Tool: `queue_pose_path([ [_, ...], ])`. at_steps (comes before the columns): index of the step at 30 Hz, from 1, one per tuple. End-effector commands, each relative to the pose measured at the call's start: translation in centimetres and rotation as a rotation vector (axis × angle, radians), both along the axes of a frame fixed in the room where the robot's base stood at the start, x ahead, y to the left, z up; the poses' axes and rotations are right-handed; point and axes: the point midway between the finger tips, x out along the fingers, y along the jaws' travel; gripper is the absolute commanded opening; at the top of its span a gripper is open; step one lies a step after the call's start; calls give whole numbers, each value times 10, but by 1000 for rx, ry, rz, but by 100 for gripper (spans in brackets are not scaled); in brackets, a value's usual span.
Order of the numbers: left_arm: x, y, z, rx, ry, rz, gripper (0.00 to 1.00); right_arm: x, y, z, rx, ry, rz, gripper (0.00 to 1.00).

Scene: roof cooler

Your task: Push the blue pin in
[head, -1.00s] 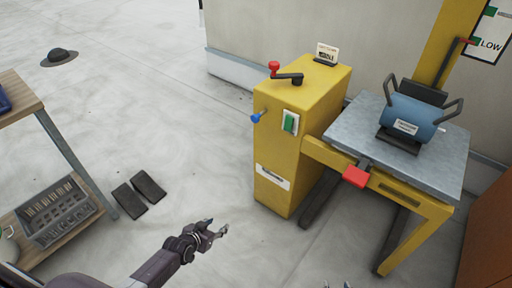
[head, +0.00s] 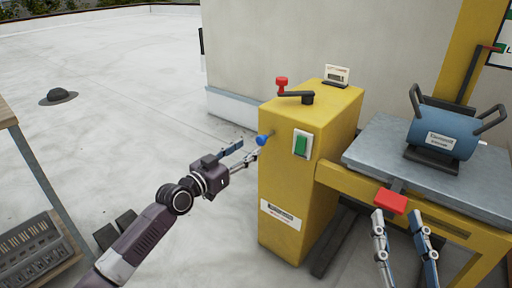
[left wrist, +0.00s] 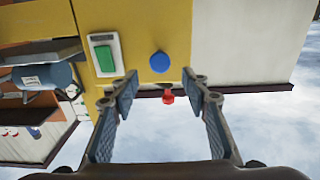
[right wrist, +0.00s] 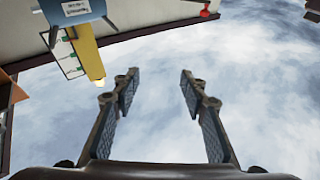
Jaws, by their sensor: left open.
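In the left wrist view the round blue end of the pin (left wrist: 160,62) faces the camera, centred just beyond the fingertips. My left gripper (head: 245,152) is open and empty, with its fingertips close to the pin. I cannot tell whether they touch it. My right gripper (head: 398,213) is open and empty, low in front of the lift table. Its spread fingers also show in the right wrist view (right wrist: 158,76).
A green switch (head: 301,144) is on the cabinet front and a red-knobbed crank (head: 293,92) is on top. A red pedal (head: 391,201) juts from the lift table (head: 375,147), which bears a blue cylinder (head: 440,130).

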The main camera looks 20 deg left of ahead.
Motion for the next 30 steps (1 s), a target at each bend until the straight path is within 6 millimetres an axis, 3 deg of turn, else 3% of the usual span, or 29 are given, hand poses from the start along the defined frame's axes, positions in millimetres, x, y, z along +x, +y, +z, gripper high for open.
queue_pose_path([
  [6,30,-11,-1,-2,-2,0,42,-17,0,33,50,-174,11,40],
  [12,45,-17,-1,0,1,0,42,-31,-1,55,81,-288,17,40],
  [25,51,-19,-1,1,2,0,42,-38,-2,63,95,-333,18,40],
  [30,51,-19,-1,1,2,0,24,-38,-2,63,94,-332,18,40],
])
